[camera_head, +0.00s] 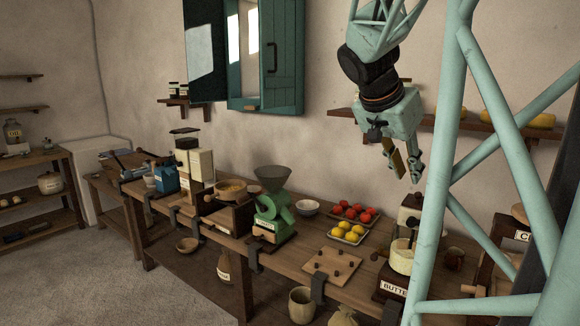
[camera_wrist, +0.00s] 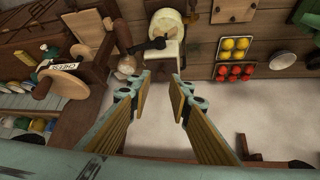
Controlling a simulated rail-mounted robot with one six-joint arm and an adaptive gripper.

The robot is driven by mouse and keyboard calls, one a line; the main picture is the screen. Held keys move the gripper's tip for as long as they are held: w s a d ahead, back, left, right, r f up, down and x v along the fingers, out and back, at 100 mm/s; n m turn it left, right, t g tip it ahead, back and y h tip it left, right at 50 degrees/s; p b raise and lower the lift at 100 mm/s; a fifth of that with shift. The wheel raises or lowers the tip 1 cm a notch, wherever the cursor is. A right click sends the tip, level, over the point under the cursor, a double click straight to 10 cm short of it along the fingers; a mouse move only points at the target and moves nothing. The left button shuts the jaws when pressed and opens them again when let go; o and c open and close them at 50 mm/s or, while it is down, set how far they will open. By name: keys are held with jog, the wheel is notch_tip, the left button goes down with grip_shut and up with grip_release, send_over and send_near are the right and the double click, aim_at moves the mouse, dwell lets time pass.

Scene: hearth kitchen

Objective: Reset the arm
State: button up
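My gripper (camera_head: 405,172) hangs from the arm above the back part of the long wooden workbench (camera_head: 290,262), pointing down, near the wall. In the wrist view my gripper (camera_wrist: 161,82) has its two fingers spread apart with nothing between them. It touches no object. In the head view it is above and to the right of the tray of red tomatoes (camera_head: 354,212) and the tray of yellow fruit (camera_head: 347,232).
A green hand mill (camera_head: 275,212), a white bowl (camera_head: 307,207) and a pegged board (camera_head: 332,264) stand on the bench. The butter machine (camera_head: 396,281) is at its right. A wall shelf with yellow cheeses (camera_head: 502,119) is behind my gripper. A green-shuttered window (camera_head: 280,62) is left.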

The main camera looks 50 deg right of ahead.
jog(key=shift+a+r, duration=0.15)
jog(key=shift+r, duration=0.1)
jog(key=w+a+f+n+t+y, duration=0.1)
jog(key=w+a+f+n+t, duration=0.15)
jog(key=w+a+n, duration=0.65)
jog(key=w+a+f+n+t+y, duration=0.1)
jog(key=w+a+n+t, duration=0.25)
jog(key=w+a, duration=0.85)
jog(key=w+a+n+y+p, duration=0.15)
jog(key=a+n, duration=0.35)
jog(key=a, duration=0.8)
jog(key=s+a+f+n+y, duration=0.1)
jog(key=s+a+f+y, duration=0.1)
jog(key=s+a, duration=0.7)
jog(key=s+a+f+n+g+y, duration=0.1)
jog(key=s+a+f+y, duration=0.1)
jog(key=s+a, duration=0.8)
jog(key=s+f, duration=0.1)
jog(key=s, duration=0.4)
jog(key=shift+a+b, duration=0.15)
jog(key=shift+b, duration=0.25)
